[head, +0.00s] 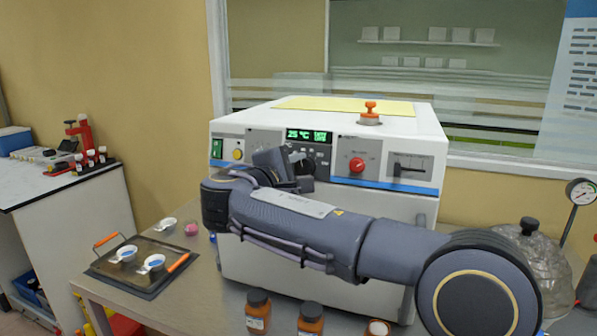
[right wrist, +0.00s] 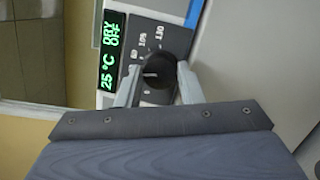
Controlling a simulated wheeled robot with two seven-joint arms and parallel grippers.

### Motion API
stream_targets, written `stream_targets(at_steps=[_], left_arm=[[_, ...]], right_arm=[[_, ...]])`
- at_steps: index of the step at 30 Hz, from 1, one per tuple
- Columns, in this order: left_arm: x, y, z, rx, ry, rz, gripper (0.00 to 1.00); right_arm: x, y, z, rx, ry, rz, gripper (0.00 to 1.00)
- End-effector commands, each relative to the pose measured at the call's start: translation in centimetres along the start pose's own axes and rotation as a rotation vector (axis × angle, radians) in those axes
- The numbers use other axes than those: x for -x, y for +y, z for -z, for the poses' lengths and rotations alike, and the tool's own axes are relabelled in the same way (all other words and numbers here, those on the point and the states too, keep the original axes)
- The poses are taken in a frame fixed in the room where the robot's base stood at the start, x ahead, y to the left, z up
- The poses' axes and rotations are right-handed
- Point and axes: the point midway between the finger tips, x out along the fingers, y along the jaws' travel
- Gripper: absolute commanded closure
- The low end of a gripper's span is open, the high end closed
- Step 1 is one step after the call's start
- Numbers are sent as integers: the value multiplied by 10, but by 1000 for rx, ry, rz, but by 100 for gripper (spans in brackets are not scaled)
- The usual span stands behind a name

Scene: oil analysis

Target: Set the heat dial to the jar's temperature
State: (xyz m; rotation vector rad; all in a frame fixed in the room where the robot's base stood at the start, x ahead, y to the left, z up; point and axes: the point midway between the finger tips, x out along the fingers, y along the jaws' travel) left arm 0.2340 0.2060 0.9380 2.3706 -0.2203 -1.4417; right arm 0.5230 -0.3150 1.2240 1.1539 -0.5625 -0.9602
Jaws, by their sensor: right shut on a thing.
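A white oven (head: 325,115) stands on the bench, with a green display (head: 306,135) reading 25 °C. The display also shows in the right wrist view (right wrist: 110,50). Below it is a black dial (right wrist: 158,76) with a pale pointer line, on a dark panel with printed marks. My right gripper (right wrist: 155,82) is at the panel, its two fingers on either side of the dial and shut on it. My left gripper is not in view.
A red knob (head: 357,165) and a lever (head: 410,167) are on the oven front. A tray (head: 148,278) with white dishes lies at left. A glass dome (head: 532,255) and a gauge (head: 581,191) stand at right.

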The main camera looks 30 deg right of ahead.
Motion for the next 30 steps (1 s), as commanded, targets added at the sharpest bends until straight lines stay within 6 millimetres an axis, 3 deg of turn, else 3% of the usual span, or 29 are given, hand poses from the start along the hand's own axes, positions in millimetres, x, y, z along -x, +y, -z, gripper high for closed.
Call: stream_targets(at_steps=[6, 7, 12, 22, 30], left_arm=[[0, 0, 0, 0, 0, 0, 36], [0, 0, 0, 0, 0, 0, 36], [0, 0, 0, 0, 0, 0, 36], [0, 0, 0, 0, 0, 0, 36], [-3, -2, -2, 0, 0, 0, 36]], right_arm=[[0, 0, 0, 1, 0, 1, 89], [0, 0, 0, 2, 0, 1, 63], [0, 0, 0, 2, 0, 0, 44], [5, 0, 1, 2, 3, -1, 44], [49, 0, 1, 2, 4, -2, 44]])
